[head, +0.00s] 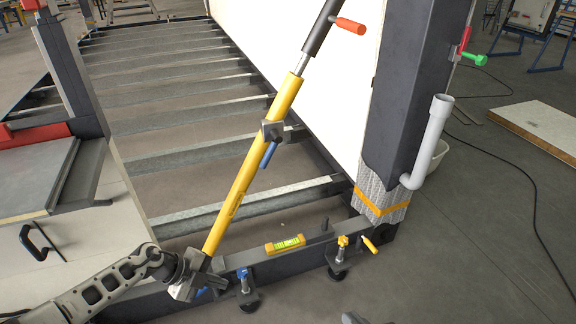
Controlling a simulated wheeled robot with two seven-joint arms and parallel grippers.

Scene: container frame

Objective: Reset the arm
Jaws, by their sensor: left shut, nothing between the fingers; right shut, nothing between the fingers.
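My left arm comes in from the lower left. My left gripper (182,283) is shut and empty beside the lower end of a yellow diagonal prop (240,185). Grey clamp parts with a blue handle there overlap it in the picture, so I cannot tell whether it touches them. Only a small grey tip, apparently of my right gripper (351,318), shows at the bottom edge. The rest of that arm is out of view.
The prop leans on a white panel (330,85). A dark post (415,85) with a grey pipe (428,145) stands right. Slatted metal framing (190,155) fills the left. Grey floor (460,250) is open at lower right, except for a cable.

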